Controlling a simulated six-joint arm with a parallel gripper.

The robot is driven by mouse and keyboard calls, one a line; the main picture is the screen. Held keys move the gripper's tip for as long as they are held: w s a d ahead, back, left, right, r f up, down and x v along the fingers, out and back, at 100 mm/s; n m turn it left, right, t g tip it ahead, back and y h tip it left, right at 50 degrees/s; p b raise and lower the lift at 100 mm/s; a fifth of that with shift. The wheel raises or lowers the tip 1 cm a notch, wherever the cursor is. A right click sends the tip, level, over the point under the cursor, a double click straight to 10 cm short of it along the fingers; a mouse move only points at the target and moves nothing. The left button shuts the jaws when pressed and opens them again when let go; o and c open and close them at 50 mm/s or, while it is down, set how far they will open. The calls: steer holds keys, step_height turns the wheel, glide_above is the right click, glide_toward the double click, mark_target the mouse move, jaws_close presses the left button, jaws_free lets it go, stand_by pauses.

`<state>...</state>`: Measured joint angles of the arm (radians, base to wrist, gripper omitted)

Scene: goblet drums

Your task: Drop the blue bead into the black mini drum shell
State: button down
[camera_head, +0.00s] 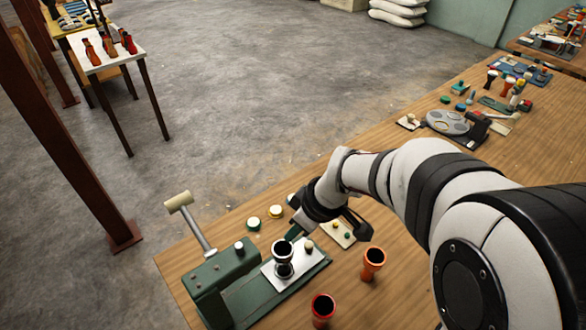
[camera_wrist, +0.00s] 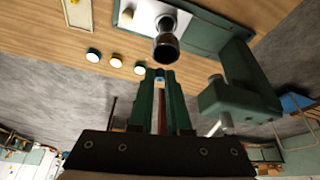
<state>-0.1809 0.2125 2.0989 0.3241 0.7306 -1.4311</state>
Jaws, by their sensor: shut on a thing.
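The black mini drum shell (camera_head: 283,252) stands upright, open end up, on a pale plate on a green press base. It also shows in the wrist view (camera_wrist: 166,47), just beyond the fingertips. My gripper (camera_wrist: 160,78) has green fingers, shut on the small blue bead (camera_wrist: 160,74), of which only a little shows between the tips. In the head view my gripper (camera_head: 294,233) is beside the shell, a little behind and to its right, apparently above table height. The bead cannot be made out in the head view.
The green press (camera_head: 215,278) with a raised handle (camera_head: 178,201) stands left of the shell. An orange drum (camera_head: 374,260) and a red drum (camera_head: 322,306) stand nearer. A small bead tray (camera_head: 338,235) lies right. Several round lids (camera_head: 253,223) lie behind the press.

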steer(key=c, duration=0.8)
jaws_free()
steer(key=v, duration=1.6)
steer(key=s+d+f+m, duration=0.1)
steer(key=s+f+m, duration=0.2)
steer(key=s+m, duration=0.2)
steer(key=s+d+f+m+g+h, duration=0.1)
steer(key=s+d+f+m, duration=0.1)
steer(key=s+m, duration=0.4)
steer(key=s+d+f+m+g+h, duration=0.1)
steer(key=s+f+m, duration=0.4)
steer(key=s, duration=0.4)
steer(key=shift+d+m, duration=0.3)
steer(key=shift+m, duration=0.4)
